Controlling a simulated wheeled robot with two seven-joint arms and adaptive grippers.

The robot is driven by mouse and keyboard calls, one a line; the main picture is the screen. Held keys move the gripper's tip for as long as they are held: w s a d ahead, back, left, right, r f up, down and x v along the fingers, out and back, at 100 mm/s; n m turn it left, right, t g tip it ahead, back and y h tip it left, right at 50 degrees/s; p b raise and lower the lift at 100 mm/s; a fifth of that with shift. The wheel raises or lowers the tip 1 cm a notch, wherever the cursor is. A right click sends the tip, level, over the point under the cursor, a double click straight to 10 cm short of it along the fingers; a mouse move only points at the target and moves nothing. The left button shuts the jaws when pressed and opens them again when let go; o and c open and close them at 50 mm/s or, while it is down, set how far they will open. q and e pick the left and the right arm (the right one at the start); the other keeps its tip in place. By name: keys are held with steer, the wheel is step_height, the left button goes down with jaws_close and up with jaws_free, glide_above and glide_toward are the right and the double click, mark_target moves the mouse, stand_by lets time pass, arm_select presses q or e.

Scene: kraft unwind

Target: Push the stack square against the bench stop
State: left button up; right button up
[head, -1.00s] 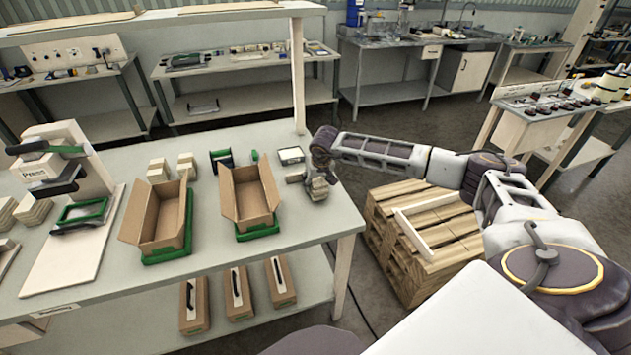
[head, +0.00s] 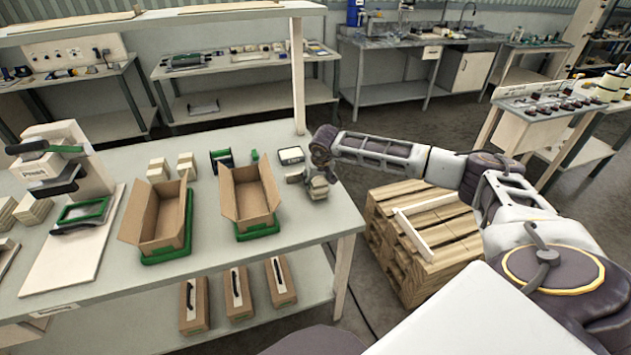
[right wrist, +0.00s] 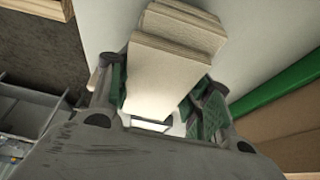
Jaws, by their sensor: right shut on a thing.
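A stack of beige, kraft-coloured pieces (right wrist: 163,75) is between the green-padded fingers of my right gripper (right wrist: 162,108) in the right wrist view. The pieces are not flush: the upper ones sit shifted against the lower ones. In the head view my right gripper (head: 319,178) is low at the right end of the bench, shut on the stack (head: 318,190), which it partly hides. A small pale piece (head: 294,178) lies just left of the gripper; I cannot tell if it is the bench stop. My left gripper is not in view.
Two open cardboard boxes stand on green bases, the nearer-right box (head: 250,193) left of my gripper. A small framed device (head: 291,155) lies behind it. The bench (head: 310,225) is clear in front of the gripper, towards its right edge. A wooden pallet (head: 430,235) stands beyond that edge.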

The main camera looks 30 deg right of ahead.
steer(key=shift+w, duration=0.15)
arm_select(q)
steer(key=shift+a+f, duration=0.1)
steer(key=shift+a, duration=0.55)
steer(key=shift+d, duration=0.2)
arm_select(e)
steer(key=shift+w, duration=0.15)
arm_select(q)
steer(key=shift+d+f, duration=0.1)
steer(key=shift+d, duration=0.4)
arm_select(e)
steer(key=shift+w, duration=0.1)
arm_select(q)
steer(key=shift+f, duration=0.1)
arm_select(e)
steer(key=shift+w+d, duration=0.1)
steer(key=shift+w, duration=0.05)
arm_select(q)
steer(key=shift+b, duration=0.3)
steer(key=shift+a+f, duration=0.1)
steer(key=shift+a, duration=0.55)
arm_select(e)
steer(key=shift+w, duration=0.2)
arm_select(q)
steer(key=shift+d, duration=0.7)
arm_select(e)
steer(key=shift+d+r, duration=0.1)
